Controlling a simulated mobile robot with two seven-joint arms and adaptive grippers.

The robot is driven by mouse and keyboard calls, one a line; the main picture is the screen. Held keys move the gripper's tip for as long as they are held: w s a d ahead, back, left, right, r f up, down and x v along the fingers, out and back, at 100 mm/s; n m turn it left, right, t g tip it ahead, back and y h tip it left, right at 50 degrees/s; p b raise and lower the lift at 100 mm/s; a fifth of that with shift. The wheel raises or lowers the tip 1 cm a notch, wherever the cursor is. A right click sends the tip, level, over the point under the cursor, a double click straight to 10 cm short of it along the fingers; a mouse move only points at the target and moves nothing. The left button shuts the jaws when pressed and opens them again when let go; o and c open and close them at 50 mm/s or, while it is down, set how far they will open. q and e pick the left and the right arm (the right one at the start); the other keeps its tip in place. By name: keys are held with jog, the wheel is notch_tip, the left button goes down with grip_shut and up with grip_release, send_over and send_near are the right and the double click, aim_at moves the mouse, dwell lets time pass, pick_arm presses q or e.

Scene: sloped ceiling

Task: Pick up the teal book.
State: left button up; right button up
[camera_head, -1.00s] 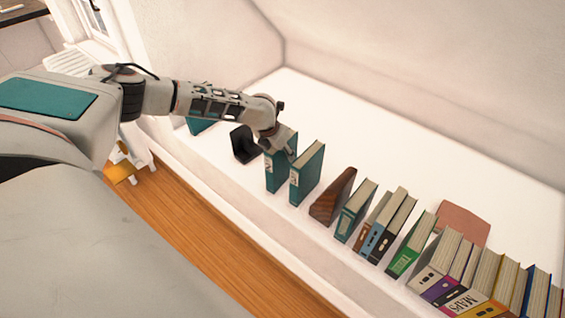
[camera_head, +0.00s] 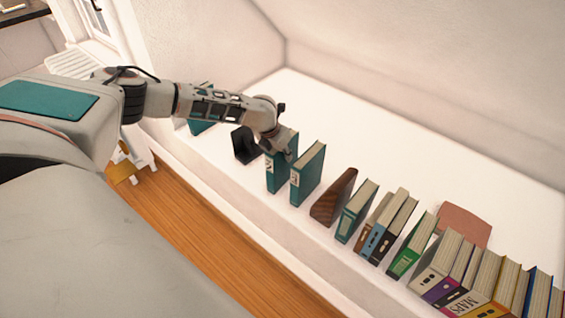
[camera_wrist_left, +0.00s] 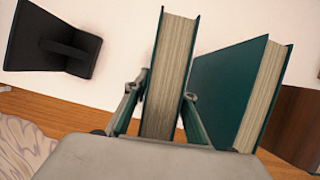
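Two upright teal books stand side by side on the white ledge in the head view, a left one (camera_head: 276,176) and a right one (camera_head: 308,176). My left gripper (camera_head: 283,146) is at the top of the left teal book and hides part of it. In the left wrist view, my left gripper's fingers (camera_wrist_left: 166,88) lie against both sides of this teal book (camera_wrist_left: 169,70), shut on it, with its pale page edges towards the camera. The right teal book (camera_wrist_left: 228,85) stands close beside the right finger. My right gripper is not in view.
A black bookend (camera_head: 244,145) and another teal object (camera_head: 202,124) are to the left. A brown wooden wedge (camera_head: 334,197) and several books stand to the right, with a pinkish-brown flat item (camera_head: 463,225) behind. The ledge (camera_head: 370,130) is clear behind the row.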

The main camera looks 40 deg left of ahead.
pick_arm(q)
grip_shut()
jog(key=shift+w+r, duration=0.1)
jog(key=shift+r, duration=0.1)
